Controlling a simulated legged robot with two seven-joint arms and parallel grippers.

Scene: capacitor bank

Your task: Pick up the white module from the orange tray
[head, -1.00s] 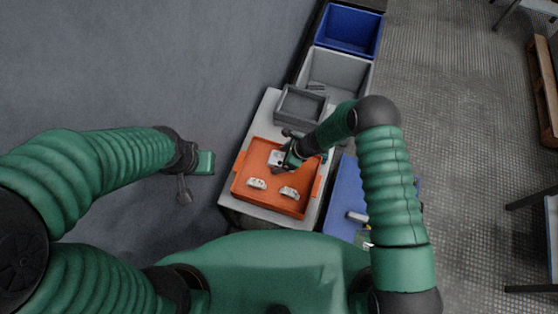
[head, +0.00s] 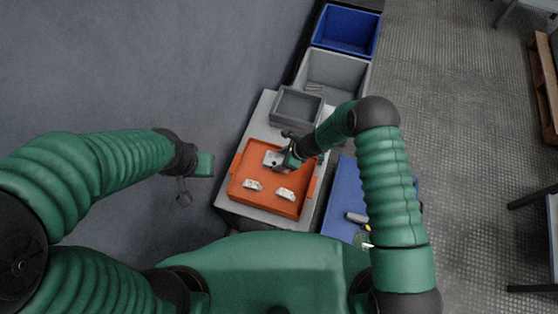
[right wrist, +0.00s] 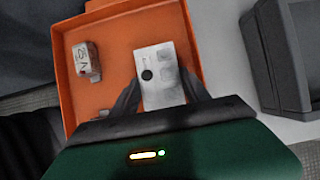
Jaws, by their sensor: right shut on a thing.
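The orange tray (head: 238,192) lies on a light grey table top in the head view. A white module (head: 271,158) with a dark round spot is in its far part. My right gripper (head: 282,160) is shut on this module, with a finger along each side. The right wrist view shows the module (right wrist: 160,72) between the two dark fingers (right wrist: 160,98); whether it touches the tray floor cannot be told. Two other white modules, a left one (head: 252,185) and a right one (head: 285,194), lie in the near part. My left gripper (head: 186,190) hangs left of the table, its jaws unclear.
A small grey bin (head: 297,108) stands just beyond the tray. A larger grey bin (head: 335,72) and a blue bin (head: 346,30) stand farther back. A blue surface (head: 342,205) with small items lies right of the tray. Open floor lies left of the table.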

